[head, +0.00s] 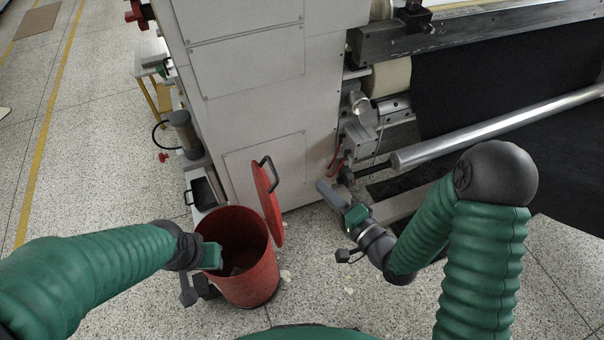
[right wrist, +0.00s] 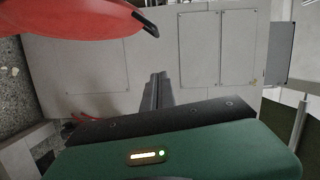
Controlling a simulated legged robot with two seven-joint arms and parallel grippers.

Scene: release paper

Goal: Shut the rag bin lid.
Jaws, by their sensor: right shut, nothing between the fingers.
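The red rag bin (head: 249,274) stands on the floor in front of the grey machine, its mouth open. Its red lid (head: 268,204) stands raised on the bin's right side, with a dark handle (head: 267,172) near the top. The lid also fills the upper left of the right wrist view (right wrist: 70,18). My right gripper (head: 325,190) is shut and empty, right of the lid and apart from it. Its fingers (right wrist: 158,82) point toward the machine panel. My left gripper (head: 212,256) is at the bin's left rim; its fingers are hidden, and contact is unclear.
The grey machine cabinet (head: 255,80) rises behind the bin. A metal roller (head: 500,125) and dark fabric (head: 500,80) are at the right. A small dark-and-white tray (head: 205,190) lies behind the bin. The speckled floor is open at far left.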

